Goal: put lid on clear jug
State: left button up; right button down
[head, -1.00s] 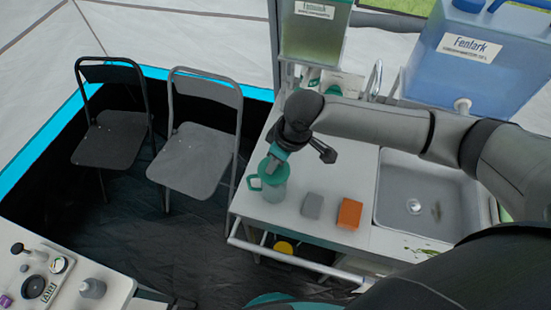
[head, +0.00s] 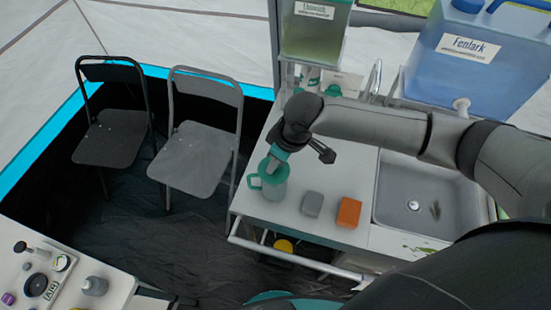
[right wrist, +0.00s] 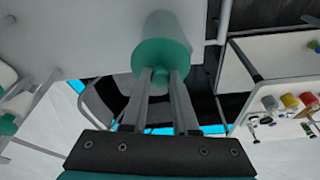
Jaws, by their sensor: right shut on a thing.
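The clear jug (head: 275,191) with a teal rim and handle stands upright near the left front corner of the counter. In the right wrist view its cloudy body (right wrist: 168,22) shows beyond the round teal lid (right wrist: 163,55). My right gripper (head: 270,166) comes down from above at the jug's mouth. Its fingers, also seen in the right wrist view (right wrist: 160,76), are shut on the lid's small knob. The lid looks to be at the jug's top; whether it is fully seated I cannot tell. My left gripper is out of view.
A grey block (head: 312,204) and an orange block (head: 348,212) lie right of the jug, before the sink (head: 430,190). A blue water container (head: 470,65) stands behind. Two folding chairs stand left of the counter (head: 305,235), and a side table (head: 115,290) is at lower left.

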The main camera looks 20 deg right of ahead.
jog(key=shift+p, duration=0.45)
dwell(0.5)
dwell(0.3)
jog(key=shift+c, duration=0.6)
grip_release()
notch_tip(320, 180, up, 5)
jog(key=p, duration=0.6)
jog(key=shift+r+p, duration=0.6)
jog(key=shift+r, duration=0.4)
grip_shut()
dwell(0.4)
